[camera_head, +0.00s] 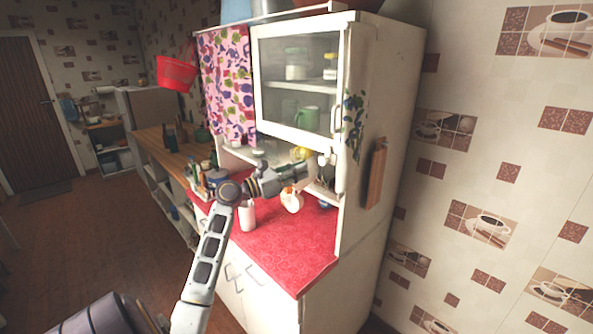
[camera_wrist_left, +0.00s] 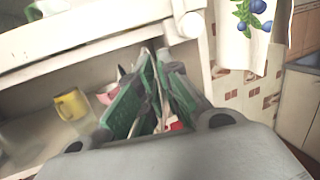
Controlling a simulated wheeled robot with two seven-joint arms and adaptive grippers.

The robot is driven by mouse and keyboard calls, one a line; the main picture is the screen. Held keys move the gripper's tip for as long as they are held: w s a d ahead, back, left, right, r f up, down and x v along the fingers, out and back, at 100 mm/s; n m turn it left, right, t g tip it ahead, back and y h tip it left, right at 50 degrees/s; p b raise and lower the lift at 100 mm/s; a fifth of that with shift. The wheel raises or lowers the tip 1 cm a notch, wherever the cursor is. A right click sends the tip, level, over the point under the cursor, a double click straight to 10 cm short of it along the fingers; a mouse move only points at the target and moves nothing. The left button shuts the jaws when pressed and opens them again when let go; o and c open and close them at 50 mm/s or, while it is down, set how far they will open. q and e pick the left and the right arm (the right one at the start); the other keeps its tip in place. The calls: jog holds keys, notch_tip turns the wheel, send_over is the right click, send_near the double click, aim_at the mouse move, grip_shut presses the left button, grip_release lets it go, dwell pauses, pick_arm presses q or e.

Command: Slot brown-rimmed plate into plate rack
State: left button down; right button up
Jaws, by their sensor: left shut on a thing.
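My left gripper (camera_head: 308,170) reaches in over the red counter to the open shelf below the glass-door cupboard. In the left wrist view its green-padded fingers (camera_wrist_left: 158,62) are close together, with a thin pale edge between them. The pale, flat thing at the fingertips in the head view (camera_head: 326,162) appears to be the plate; its brown rim is not clear. The fingers hide most of it. I cannot make out the plate rack clearly; it may be behind the gripper. My right gripper is not in view.
A white and orange item (camera_head: 291,201) and a pale canister (camera_head: 247,215) stand on the red counter (camera_head: 285,250). A yellow mug (camera_wrist_left: 71,105) sits on the shelf. The cupboard's glass door (camera_head: 297,85) is above the gripper. The front right of the counter is clear.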

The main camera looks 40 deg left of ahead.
pick_arm(q)
jog(key=shift+s+d+f+n+t+h, duration=0.2)
jog(key=shift+d+n+t+h, duration=0.15)
jog(key=shift+n, duration=0.65)
jog(key=shift+s, duration=0.1)
jog(key=shift+r+p, duration=0.1)
jog(key=shift+p, duration=0.2)
